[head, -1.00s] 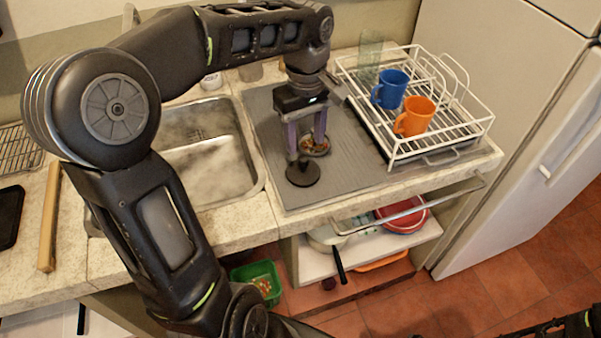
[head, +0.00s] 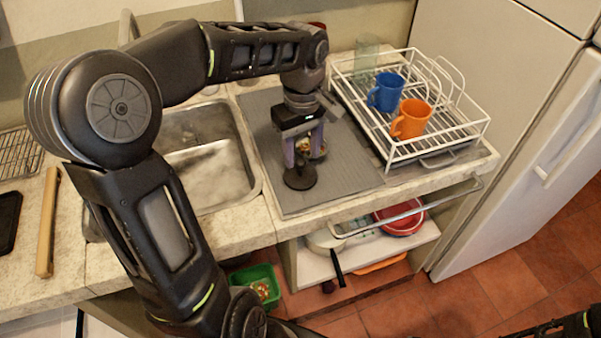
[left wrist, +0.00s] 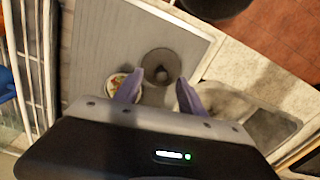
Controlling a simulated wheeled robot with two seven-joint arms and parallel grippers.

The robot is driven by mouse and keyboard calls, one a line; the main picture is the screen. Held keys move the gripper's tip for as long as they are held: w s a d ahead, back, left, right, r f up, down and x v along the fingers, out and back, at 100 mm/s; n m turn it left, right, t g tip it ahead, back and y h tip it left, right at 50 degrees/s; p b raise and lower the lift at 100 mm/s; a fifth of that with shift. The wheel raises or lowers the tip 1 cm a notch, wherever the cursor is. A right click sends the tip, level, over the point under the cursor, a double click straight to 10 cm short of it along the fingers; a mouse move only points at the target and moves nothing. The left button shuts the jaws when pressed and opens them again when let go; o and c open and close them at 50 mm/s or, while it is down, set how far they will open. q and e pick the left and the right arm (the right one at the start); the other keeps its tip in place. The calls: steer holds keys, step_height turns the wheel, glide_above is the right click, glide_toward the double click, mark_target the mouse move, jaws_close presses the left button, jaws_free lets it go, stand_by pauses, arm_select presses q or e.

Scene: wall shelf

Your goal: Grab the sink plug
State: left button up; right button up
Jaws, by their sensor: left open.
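The sink plug (head: 300,178) is a dark round disc with an upright knob, lying on the grey ribbed drainboard mat. In the left wrist view the plug (left wrist: 161,66) lies ahead of the fingertips and between their lines. My left gripper (head: 302,160) points down over the plug with its purple fingers apart. In the left wrist view the left gripper (left wrist: 155,92) is open and nothing shows held between its fingers. I cannot tell whether a finger touches the plug. My right gripper is not in view; only a bit of dark arm shows at the lower right.
A small dish with food bits (head: 316,148) sits close behind the left gripper. The white dish rack (head: 440,140) with a blue mug (head: 386,92) and an orange mug (head: 410,119) stands to the right. The sink basin (head: 215,175) is to the left. The mat (head: 345,175) is clear right of the plug.

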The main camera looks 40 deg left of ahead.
mark_target(301, 161)
arm_select(q)
step_height(301, 161, down, 5)
steer(key=shift+s+a+r+p, duration=0.1)
steer(key=shift+p, duration=0.3)
stand_by(0.4)
jaws_close()
stand_by(0.4)
